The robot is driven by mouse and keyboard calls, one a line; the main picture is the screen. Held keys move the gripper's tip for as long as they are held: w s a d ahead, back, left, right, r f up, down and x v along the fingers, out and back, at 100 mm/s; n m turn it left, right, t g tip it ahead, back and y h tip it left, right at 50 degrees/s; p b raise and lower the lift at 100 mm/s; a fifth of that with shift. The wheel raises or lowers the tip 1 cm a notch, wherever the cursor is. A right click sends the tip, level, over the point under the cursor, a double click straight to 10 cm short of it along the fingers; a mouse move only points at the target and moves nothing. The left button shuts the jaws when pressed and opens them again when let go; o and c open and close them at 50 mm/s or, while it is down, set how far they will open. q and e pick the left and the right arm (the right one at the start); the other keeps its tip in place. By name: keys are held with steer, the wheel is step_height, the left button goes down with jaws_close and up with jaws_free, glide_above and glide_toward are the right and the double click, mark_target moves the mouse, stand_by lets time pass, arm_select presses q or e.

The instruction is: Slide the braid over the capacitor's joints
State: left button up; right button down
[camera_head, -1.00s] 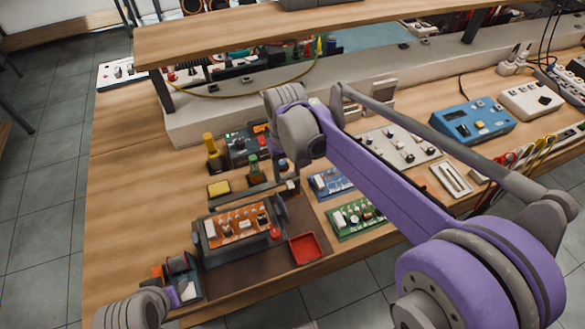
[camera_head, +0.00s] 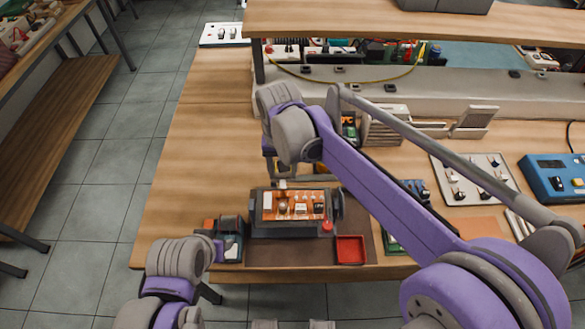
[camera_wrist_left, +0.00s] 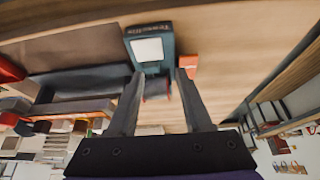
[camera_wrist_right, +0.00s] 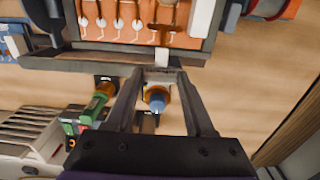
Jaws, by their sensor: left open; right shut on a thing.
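An orange circuit board (camera_head: 310,207) with several parts sits in a dark holder (camera_head: 290,230) on the bench. My right gripper (camera_head: 282,183) is at the board's back edge, shut on a small pale piece (camera_wrist_right: 160,75) that I cannot identify; the board (camera_wrist_right: 135,22) is beyond the fingertips in the right wrist view. My left gripper (camera_wrist_left: 160,76) is open, its fingers on either side of a dark reel (camera_wrist_left: 156,87) by a teal box with a white label (camera_wrist_left: 148,46). In the head view the teal box (camera_head: 230,250) stands left of the holder. Which part is the capacitor is unclear.
A red tray (camera_head: 351,250) lies right of the holder on a brown mat (camera_head: 290,257). A blue-tipped bottle (camera_wrist_right: 157,99) and a green bottle (camera_wrist_right: 95,105) stand behind the board. A shelf (camera_head: 400,22) overhangs the back. Bare wood lies at left.

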mark_target(282, 174)
steer(key=shift+a, duration=0.2)
steer(key=c, duration=0.6)
jaws_free()
arm_select(q)
steer(key=shift+a, duration=0.15)
arm_select(e)
steer(key=o, duration=0.4)
steer(key=shift+a, duration=0.1)
steer(key=shift+c, duration=0.2)
steer(key=shift+r, duration=0.3)
arm_select(q)
steer(key=shift+w+r+p, duration=0.1)
steer(key=shift+r+p, duration=0.25)
steer(key=shift+r, duration=0.1)
arm_select(e)
step_height(282, 174, up, 10)
steer(key=shift+r, duration=0.15)
